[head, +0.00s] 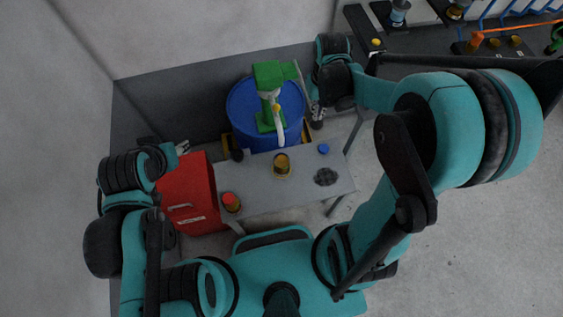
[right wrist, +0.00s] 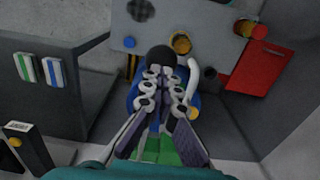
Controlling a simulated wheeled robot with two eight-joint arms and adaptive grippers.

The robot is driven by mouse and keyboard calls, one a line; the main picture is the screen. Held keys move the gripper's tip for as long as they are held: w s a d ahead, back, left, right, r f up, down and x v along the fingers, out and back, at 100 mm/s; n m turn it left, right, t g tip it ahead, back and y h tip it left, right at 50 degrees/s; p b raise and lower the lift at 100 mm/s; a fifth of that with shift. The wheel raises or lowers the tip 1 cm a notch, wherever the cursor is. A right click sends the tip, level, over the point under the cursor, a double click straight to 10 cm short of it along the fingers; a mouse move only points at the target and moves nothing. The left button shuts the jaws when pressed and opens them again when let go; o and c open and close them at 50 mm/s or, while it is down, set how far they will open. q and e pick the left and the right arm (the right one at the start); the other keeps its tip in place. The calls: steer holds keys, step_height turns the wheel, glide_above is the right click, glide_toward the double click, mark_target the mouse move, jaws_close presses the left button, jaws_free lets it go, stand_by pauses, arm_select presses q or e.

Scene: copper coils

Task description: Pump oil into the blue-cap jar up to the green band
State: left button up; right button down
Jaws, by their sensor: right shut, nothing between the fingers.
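An open jar with amber contents (head: 282,168) stands on the grey table (head: 262,199); it also shows in the right wrist view (right wrist: 181,43). Its green band cannot be made out. A blue cap (head: 323,148) lies apart from it, to the right. A green pump (head: 268,78) with a pale spout (head: 279,132) stands on a blue drum (head: 242,106) behind the table; the spout points toward the jar. My right gripper (head: 317,122) is shut and empty right of the pump. A dark round shape (right wrist: 160,57) shows at its fingertips. My left gripper (head: 182,147) is small and unclear at left.
A red-lidded jar (head: 231,202) stands at the table's left front corner. A dark mesh disc (head: 326,177) lies at the right. A red cabinet (head: 190,195) stands left of the table. A dark bench (head: 420,42) with several small items is at upper right.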

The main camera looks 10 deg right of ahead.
step_height(320, 180, up, 14)
steer(key=w+p, duration=0.1)
steer(key=p, duration=0.8)
steer(key=shift+w+p, duration=0.2)
steer(key=shift+p, duration=0.2)
steer(key=shift+r, duration=0.1)
steer(key=s+a+r+t, duration=0.4)
steer(key=s+r+t, duration=0.25)
steer(key=s, duration=0.25)
step_height(320, 180, down, 28)
steer(key=b, duration=2.8)
steer(key=shift+s+a+t, duration=0.15)
steer(key=shift+s+t, duration=0.05)
steer(key=shift+t, duration=0.15)
